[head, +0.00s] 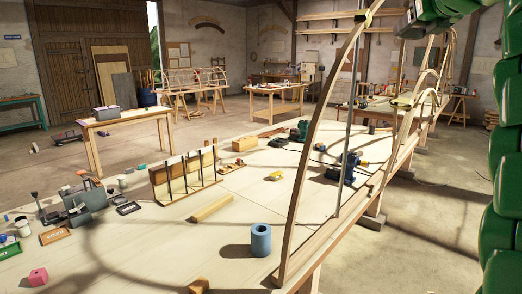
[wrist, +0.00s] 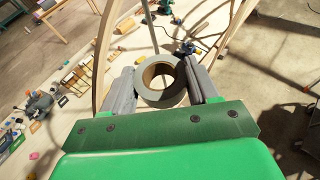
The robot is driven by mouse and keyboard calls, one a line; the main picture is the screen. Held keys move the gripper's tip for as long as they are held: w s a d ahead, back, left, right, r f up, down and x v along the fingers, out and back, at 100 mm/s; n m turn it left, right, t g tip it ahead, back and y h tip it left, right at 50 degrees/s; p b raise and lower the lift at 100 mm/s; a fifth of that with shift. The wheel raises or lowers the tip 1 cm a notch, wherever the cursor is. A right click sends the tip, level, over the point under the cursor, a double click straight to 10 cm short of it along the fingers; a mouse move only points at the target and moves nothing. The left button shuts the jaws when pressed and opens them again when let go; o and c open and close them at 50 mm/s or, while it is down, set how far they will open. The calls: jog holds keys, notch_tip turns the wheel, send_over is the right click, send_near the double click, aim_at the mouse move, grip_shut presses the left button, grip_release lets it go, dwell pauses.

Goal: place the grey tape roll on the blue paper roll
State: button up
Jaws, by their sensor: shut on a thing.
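The blue paper roll (head: 261,240) stands upright on the pale workbench in the head view, near the foot of a bent lath. I cannot make it out in the wrist view. The grey tape roll (wrist: 161,101) is between the two grey fingers of my gripper (wrist: 160,86) in the wrist view, with its brown inner ring facing the camera. My gripper is shut on it, one finger on each side, held high above the bench. In the head view my green arm is at the right, and the tape roll cannot be made out.
A tall bent lath (head: 312,145) rises from the bench just right of the blue roll. Bare bench surrounds the blue roll's left side.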

aim_at(421, 37)
jog(key=shift+d+f, duration=0.55)
jog(key=shift+d, duration=0.05)
jog(key=shift+w+f, duration=0.15)
jog(key=shift+f, duration=0.15)
jog(key=shift+w+d+f, duration=0.15)
jog(key=shift+w+d, duration=0.1)
jog(key=shift+f, duration=0.35)
dwell(0.3)
jog(key=shift+w+a+f, duration=0.1)
jog(key=shift+a+f, duration=0.05)
jog(key=shift+a, duration=0.15)
jog(key=shift+f, duration=0.1)
jog(key=shift+w+f, duration=0.2)
jog(key=shift+f, duration=0.1)
